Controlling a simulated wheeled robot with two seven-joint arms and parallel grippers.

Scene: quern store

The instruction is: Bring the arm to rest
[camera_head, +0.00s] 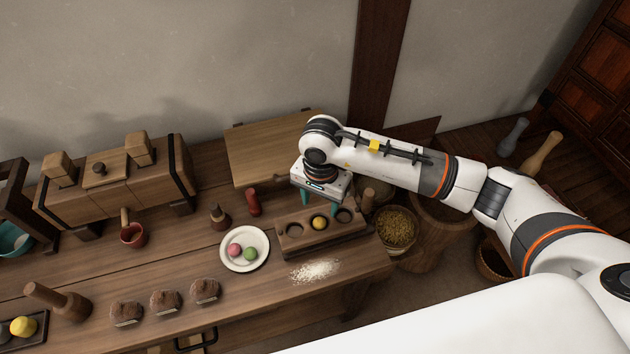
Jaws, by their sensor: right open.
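My right arm reaches in from the right over the right end of the wooden table (190,275). My right gripper (320,203) points down with its green fingers apart. It is above the wooden mould block (295,246), near its back edge. A yellow ball (319,222) sits in the middle hollow of the block, close to the fingers; the other hollows that show look empty. I see nothing between the fingers. Their exact height above the block is hard to tell. My left gripper is not in view.
White powder (314,271) lies in front of the block. A raised board (262,150) stands behind. A grain basket (397,227) stands off the table's right end. Several brown lumps (165,301) line the front.

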